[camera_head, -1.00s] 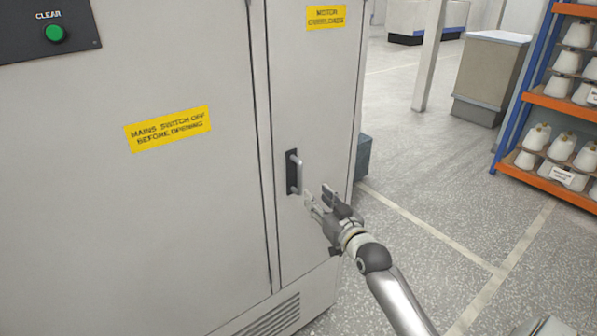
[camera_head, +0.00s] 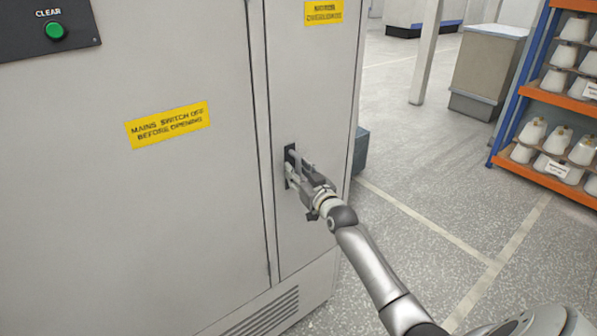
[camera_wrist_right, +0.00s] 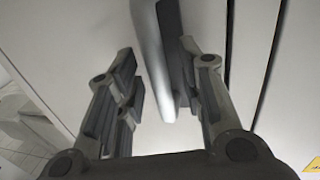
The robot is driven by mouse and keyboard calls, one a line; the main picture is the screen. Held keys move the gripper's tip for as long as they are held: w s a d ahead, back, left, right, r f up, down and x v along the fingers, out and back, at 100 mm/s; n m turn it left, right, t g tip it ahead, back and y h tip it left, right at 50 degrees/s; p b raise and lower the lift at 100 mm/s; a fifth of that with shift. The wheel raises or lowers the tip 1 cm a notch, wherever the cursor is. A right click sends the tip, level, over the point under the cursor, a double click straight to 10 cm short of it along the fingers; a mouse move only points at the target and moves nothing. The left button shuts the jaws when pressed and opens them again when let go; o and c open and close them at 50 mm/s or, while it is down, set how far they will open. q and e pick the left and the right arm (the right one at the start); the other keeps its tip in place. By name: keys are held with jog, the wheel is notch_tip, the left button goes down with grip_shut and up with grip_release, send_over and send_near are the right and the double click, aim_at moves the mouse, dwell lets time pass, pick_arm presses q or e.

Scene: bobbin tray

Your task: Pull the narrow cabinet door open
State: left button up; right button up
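The narrow cabinet door (camera_head: 312,90) is a tall light grey panel right of the wide door, and it looks closed. Its handle (camera_head: 292,155) is a silver upright bar on a dark plate, partly hidden by my right gripper (camera_head: 298,172). In the right wrist view the handle (camera_wrist_right: 156,65) stands between the two fingers of my right gripper (camera_wrist_right: 163,85). The fingers are apart, with a clear gap between the left finger and the bar; whether the right finger touches the handle I cannot tell. My left gripper is not in view.
The wide cabinet door (camera_head: 120,220) carries a yellow label (camera_head: 168,125). A vent (camera_head: 265,315) is below. Open speckled floor (camera_head: 420,200) lies to the right. A shelf rack (camera_head: 530,165) with white bobbins stands far right, and a teal box (camera_head: 360,150) sits behind the cabinet.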

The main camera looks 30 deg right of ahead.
jog(key=shift+w, duration=0.1)
jog(key=shift+c, duration=0.2)
jog(key=c, duration=0.7)
grip_shut()
